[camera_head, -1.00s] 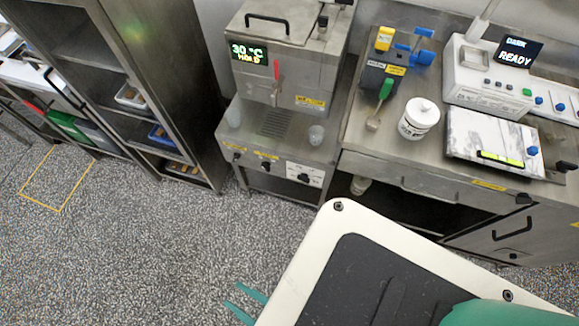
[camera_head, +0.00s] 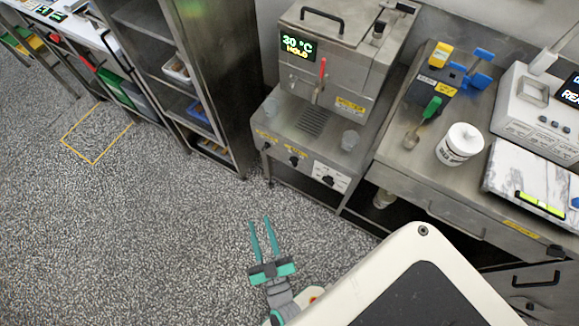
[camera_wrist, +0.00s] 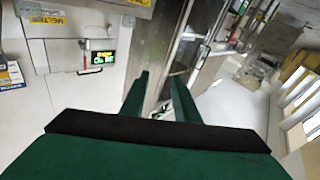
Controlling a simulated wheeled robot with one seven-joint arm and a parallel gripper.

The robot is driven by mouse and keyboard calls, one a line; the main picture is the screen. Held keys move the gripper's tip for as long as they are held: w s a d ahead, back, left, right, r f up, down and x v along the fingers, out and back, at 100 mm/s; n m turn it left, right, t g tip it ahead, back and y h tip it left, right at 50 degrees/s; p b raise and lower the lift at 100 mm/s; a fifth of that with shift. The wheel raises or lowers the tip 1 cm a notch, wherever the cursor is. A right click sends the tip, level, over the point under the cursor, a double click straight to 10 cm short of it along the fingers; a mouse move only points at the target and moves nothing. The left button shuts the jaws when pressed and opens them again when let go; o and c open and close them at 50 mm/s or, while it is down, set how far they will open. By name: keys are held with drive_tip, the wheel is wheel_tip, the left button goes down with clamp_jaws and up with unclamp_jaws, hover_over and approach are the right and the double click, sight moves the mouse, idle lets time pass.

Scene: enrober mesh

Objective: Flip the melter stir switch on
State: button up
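The melter (camera_head: 345,66) is a steel machine with a lit display (camera_head: 298,47) reading 30 °C HOLD and a red-handled lever (camera_head: 322,72). Its lower front panel carries several dark controls beside labels: a left one (camera_head: 267,144), a middle one (camera_head: 293,160) and a right one (camera_head: 327,180) on a white plate. The labels are too small to read, so I cannot tell which is the stir switch or its position. My gripper (camera_head: 259,222), with green fingers, is open and empty above the floor, in front of and apart from the panel. The wrist view shows the melter's display (camera_wrist: 103,57), tilted, left of my gripper (camera_wrist: 159,85).
A steel rack (camera_head: 222,75) with trays stands left of the melter. On the right counter are a white tub (camera_head: 461,143), a green-handled tool (camera_head: 431,108) and a white control box (camera_head: 540,110). A yellow floor outline (camera_head: 95,158) lies at left. The floor before the melter is clear.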

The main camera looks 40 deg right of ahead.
drive_tip(key=w+d+f+m+g+h, duration=0.3)
drive_tip(key=w+d+f+g+h, duration=0.1)
drive_tip(key=w+d+f+h, duration=0.35)
drive_tip(key=m+g+h, duration=0.2)
drive_tip(key=g+h, duration=0.1)
drive_tip(key=g, duration=0.5)
approach(292, 163)
drive_tip(key=shift+f+x, duration=0.15)
drive_tip(key=shift+x, duration=1.85)
drive_tip(key=shift+f+x, duration=0.15)
drive_tip(key=shift+x, duration=1.85)
drive_tip(key=shift+w, duration=0.1)
clamp_jaws()
